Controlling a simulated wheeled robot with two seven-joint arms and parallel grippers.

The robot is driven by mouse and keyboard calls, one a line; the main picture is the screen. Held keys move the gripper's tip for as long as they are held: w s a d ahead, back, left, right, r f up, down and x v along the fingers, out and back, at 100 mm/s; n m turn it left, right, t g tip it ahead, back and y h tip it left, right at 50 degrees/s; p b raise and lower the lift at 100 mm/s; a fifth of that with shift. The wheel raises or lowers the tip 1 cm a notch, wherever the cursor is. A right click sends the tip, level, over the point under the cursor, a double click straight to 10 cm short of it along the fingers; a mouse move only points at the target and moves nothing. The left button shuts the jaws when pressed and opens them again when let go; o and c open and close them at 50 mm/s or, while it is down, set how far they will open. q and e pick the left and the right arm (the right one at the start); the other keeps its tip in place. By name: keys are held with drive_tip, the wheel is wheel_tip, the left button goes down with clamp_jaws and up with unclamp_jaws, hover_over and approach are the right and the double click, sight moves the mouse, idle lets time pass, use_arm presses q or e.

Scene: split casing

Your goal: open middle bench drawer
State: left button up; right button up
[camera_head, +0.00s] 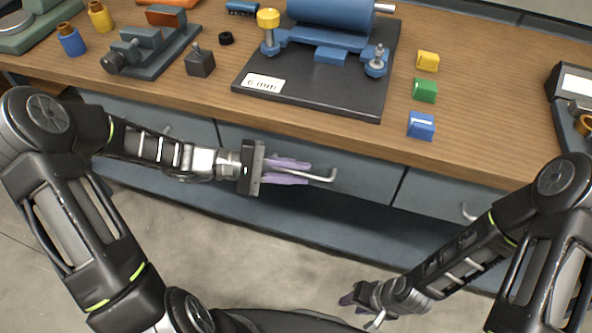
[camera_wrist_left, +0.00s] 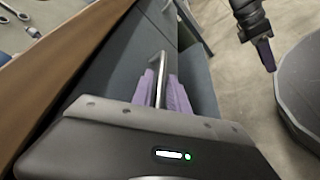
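The middle bench drawer (camera_head: 355,182) is a grey-blue front below the wooden bench top, and it looks flush with its neighbours. Its metal bar handle (camera_head: 322,177) sticks out from the front. My left gripper (camera_head: 290,171) is at the handle, its purple fingers close on either side of the bar. In the left wrist view the handle (camera_wrist_left: 161,72) runs between the two fingers (camera_wrist_left: 161,92) with hardly any gap. My right gripper (camera_head: 354,301) hangs low over the floor, away from the drawers; its opening is not clear. It also shows in the left wrist view (camera_wrist_left: 265,55).
Drawer fronts lie to the left (camera_head: 150,120) and right (camera_head: 440,197). On the bench top (camera_head: 480,130) stand a blue cylinder casing on a dark plate (camera_head: 300,85), coloured blocks (camera_head: 425,90), and a small vise (camera_head: 145,50). Open floor lies in front.

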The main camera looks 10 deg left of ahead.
use_arm(q)
drive_tip(key=shift+c, duration=0.6)
clamp_jaws()
idle(0.8)
